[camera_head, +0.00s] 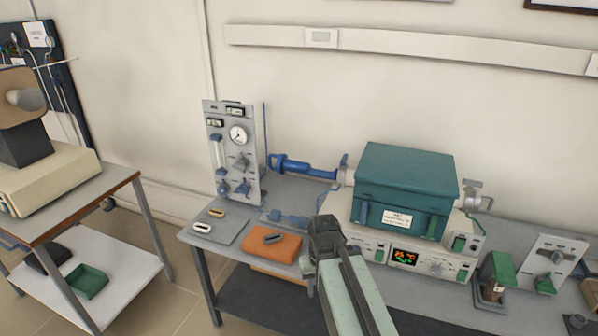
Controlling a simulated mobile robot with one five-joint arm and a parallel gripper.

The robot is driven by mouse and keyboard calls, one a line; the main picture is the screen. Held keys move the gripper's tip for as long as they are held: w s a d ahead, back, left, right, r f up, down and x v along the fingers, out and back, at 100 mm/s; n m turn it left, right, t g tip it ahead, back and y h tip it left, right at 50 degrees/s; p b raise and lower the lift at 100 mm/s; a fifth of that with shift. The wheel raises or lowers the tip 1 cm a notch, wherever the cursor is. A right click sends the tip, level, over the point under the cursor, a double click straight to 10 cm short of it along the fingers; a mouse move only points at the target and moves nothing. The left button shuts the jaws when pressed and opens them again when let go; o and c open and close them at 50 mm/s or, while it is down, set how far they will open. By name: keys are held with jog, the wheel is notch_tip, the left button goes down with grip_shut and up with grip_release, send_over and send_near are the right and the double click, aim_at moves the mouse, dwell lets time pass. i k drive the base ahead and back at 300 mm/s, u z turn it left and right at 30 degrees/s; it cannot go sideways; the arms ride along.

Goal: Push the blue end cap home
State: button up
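A long blue piece with a wider collar at its left end, which looks like the blue end cap (302,168), lies level to the left of the teal furnace (405,185). Its right end meets or nearly meets a grey fitting (343,170) at the furnace's left side; I cannot tell whether a gap is there. My gripper (324,228) is in front of the furnace's left end, lower in the picture than the blue piece and apart from it. I see it from behind, and its fingertips are not clear, so I cannot tell whether it is open.
A gauge panel (231,150) stands left of the blue piece. Another blue part (290,218) lies on the bench below it. A green-topped device (497,275) stands at right.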

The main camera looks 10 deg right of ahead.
aim_at(283, 164)
jog(key=u, duration=0.05)
jog(key=i, duration=1)
jog(key=u, duration=2.15)
jog(key=k, duration=0.3)
jog(key=u, duration=0.25)
